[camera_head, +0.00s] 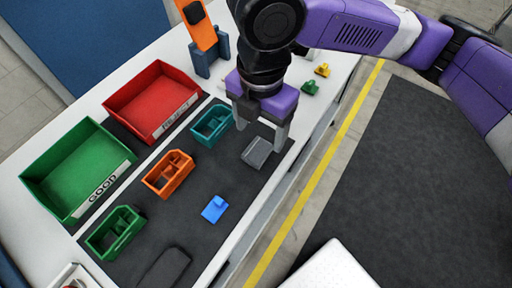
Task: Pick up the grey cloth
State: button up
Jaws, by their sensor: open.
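The grey cloth (257,153) appears to be the small, flat, folded-looking grey piece on the dark mat near the table's right edge. My gripper (261,136) points down just above and behind it in the picture. Its two grey fingers are spread apart with nothing between them that I can make out. The right fingertip shows close to the cloth's right side. I cannot tell the exact height of the fingertips above the mat.
A teal bin (212,125) stands left of my gripper. An orange bin (168,173), a green bin (115,232) and a blue piece (214,209) are nearer. Large red (152,100) and green (78,168) trays stand left. A dark pad (165,268) lies in front.

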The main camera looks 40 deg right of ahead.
aim_at(258, 150)
jog(key=shift+w+f, duration=0.15)
jog(key=shift+f, duration=1.8)
jog(key=shift+w+f, duration=0.15)
jog(key=shift+f, duration=1.8)
jog(key=c, duration=1.4)
jog(key=shift+c, duration=0.2)
jog(key=shift+r, duration=0.1)
notch_tip(258, 150, up, 20)
jog(key=p, duration=0.1)
